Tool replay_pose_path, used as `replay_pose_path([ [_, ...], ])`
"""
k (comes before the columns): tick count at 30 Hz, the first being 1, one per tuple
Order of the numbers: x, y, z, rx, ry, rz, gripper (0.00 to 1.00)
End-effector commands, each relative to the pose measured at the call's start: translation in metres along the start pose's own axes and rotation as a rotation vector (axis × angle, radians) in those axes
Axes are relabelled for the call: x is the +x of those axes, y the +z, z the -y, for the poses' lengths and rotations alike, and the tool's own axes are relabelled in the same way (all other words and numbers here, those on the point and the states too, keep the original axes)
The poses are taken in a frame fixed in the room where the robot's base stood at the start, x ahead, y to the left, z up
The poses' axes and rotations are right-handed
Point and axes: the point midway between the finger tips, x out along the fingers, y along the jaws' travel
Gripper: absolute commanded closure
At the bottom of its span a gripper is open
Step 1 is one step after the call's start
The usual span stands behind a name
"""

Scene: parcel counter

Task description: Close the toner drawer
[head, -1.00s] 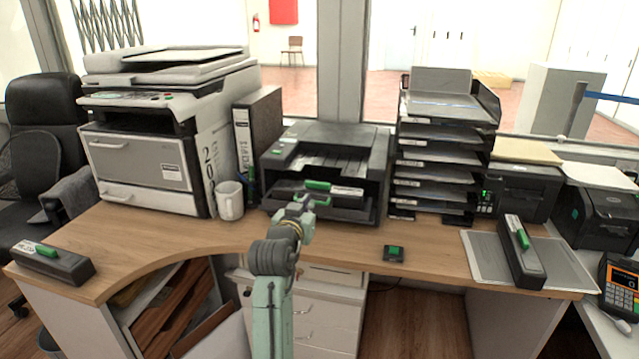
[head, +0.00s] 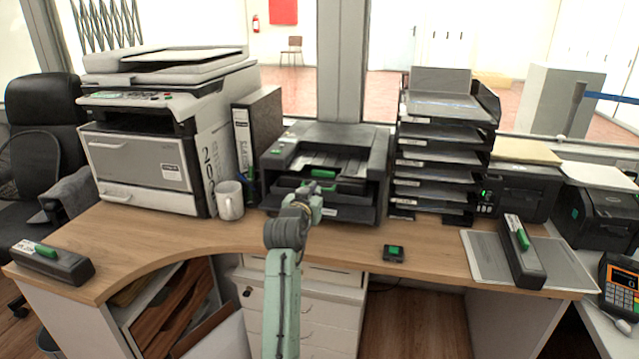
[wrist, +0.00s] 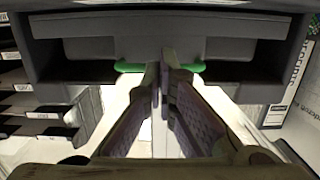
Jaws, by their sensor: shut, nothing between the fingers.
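The toner drawer (head: 345,213) is at the front of the black printer (head: 370,150) in the middle of the desk. A dark cartridge with a green handle (head: 322,173) sits inside the printer's opening. My gripper (head: 310,190) is shut and empty, in front of the opening. In the wrist view my fingers (wrist: 162,75) point at the dark printer front, and the green handle (wrist: 190,67) shows on both sides of them. Whether the fingertips touch it I cannot tell. My gripper and arm hide part of the drawer.
A white mug (head: 230,200) and an upright binder (head: 258,145) stand left of the printer. A tall stack of trays (head: 440,150) stands close on its right. A small dark box with a green top (head: 394,253) lies in front. Spare cartridges lie at left (head: 52,262) and right (head: 522,252).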

Motion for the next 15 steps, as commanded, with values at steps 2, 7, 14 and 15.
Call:
replay_pose_path([
  [2,0.006,-0.001,0.0,0.0,0.0,0.001,1.0],
  [7,0.018,-0.003,0.0,0.0,0.001,-0.001,1.0],
  [14,0.034,-0.005,0.0,0.0,0.0,0.0,1.0],
  [15,0.037,-0.005,0.0,0.0,0.0,0.0,1.0],
])
